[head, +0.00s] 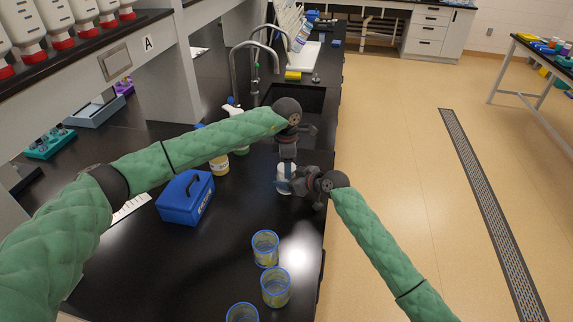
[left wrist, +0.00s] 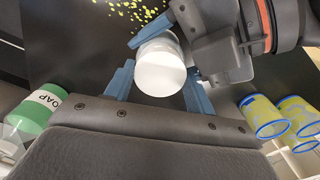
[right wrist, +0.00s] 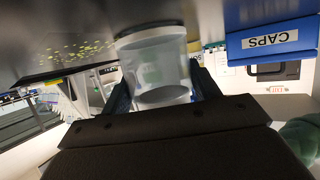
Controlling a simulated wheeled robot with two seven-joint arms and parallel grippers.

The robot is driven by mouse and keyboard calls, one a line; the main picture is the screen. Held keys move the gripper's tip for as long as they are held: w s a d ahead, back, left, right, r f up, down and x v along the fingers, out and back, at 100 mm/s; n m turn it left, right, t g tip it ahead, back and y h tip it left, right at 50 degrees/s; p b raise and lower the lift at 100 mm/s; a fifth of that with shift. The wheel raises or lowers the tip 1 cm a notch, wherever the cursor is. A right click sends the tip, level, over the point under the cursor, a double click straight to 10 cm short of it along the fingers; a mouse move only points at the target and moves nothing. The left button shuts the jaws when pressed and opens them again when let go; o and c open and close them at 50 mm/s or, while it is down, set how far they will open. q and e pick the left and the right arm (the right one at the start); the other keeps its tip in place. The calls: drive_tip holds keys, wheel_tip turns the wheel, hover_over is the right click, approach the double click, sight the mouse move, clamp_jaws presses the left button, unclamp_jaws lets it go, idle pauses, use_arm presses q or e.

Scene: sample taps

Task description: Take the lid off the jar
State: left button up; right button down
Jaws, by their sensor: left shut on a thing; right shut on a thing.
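A small whitish jar (head: 286,172) is above or on the black bench near its right edge. My left gripper (head: 286,163) reaches down over it from above. In the left wrist view a white round lid (left wrist: 160,78) is between the left fingers, which are shut on it. My right gripper (head: 288,186) comes in from the right and is shut on the jar's body. In the right wrist view the translucent jar (right wrist: 155,60) is between the right fingers. I cannot tell whether the lid still touches the jar's rim.
A blue CAPS box (head: 186,197) stands to the left. Several blue-rimmed beakers (head: 265,249) stand in front. A yellow-labelled bottle (head: 218,163) and a green soap bottle (left wrist: 40,108) are close by. The sink (head: 300,98) lies behind. Yellow-green specks (left wrist: 135,14) mark the dark surface.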

use_arm(q)
drive_tip(key=o, duration=1.1)
drive_tip(key=shift+r, duration=2.25)
drive_tip(key=shift+r+m, duration=1.7)
drive_tip(key=shift+f, duration=3.95)
drive_tip(key=c, duration=1)
drive_tip(key=shift+n, duration=1.7)
drive_tip(key=shift+c, duration=0.2)
